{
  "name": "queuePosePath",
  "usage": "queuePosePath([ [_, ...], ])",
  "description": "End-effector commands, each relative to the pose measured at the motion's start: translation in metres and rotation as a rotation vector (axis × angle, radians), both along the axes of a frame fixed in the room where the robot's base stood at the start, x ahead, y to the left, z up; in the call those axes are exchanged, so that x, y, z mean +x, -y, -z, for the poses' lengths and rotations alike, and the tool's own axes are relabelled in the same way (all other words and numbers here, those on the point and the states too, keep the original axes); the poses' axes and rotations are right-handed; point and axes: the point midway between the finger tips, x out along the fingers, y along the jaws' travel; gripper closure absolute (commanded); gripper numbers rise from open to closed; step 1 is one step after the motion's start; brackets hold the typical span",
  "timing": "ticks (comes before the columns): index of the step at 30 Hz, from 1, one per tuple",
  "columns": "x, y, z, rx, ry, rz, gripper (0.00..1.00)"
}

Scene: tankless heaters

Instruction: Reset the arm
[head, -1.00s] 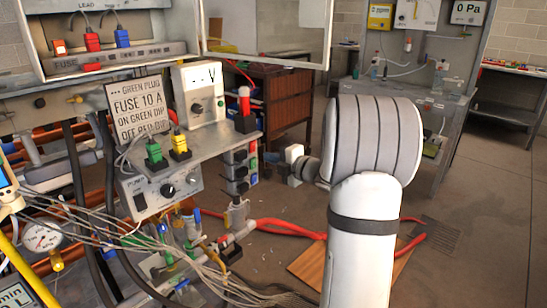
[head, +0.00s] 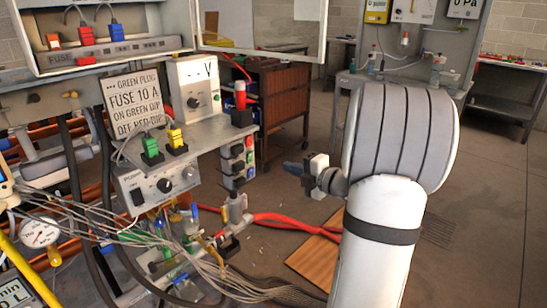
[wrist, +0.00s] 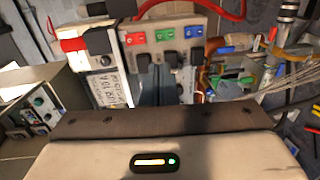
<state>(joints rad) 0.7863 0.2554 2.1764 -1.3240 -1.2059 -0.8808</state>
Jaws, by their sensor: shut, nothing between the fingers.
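My arm is white with grey bands and stands at the right of the head view. In the wrist view my own pale housing with a lit strip fills the bottom. The strip with red, green and blue squares (wrist: 165,36) shows ahead of it.
The bench at left carries a meter box (head: 195,90), a sign (head: 134,104), a green plug (head: 150,149), a yellow plug (head: 176,140) and many loose wires. Red hoses (head: 285,219) lie on the floor. A brown cabinet (head: 282,105) stands behind. Floor at far right is clear.

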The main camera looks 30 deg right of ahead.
Motion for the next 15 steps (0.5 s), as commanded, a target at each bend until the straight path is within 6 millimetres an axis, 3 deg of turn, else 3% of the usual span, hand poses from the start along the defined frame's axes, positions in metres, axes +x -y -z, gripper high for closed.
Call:
queuePosePath([
  [8, 0.005, -0.003, -0.009, 0.008, -0.017, 0.033, 1.00],
  [15, 0.020, -0.017, -0.058, 0.140, -0.166, 0.340, 1.00],
])
